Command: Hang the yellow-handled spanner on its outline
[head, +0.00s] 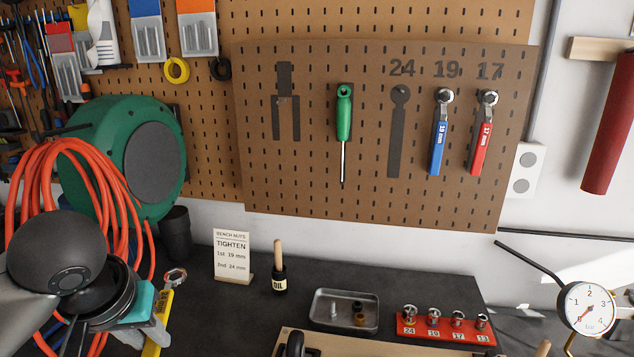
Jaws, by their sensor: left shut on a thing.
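The yellow-handled spanner (159,319) is at the lower left, roughly upright and tilted, with its metal ring head (175,277) at the top. My left gripper (147,318) is shut on its handle, and the gripper body hides part of the contact. The spanner is in front of the bench, well left of and below the pegboard panel. The dark spanner outline under the number 24 (397,138) is bare. A blue spanner (437,140) hangs under 19 and a red spanner (481,140) under 17. My right gripper is not in view.
A green screwdriver (343,118) hangs left of the bare outline; a bare pliers-shaped outline (286,118) is farther left. The green hose reel (90,150) with orange hose stands behind my left arm.

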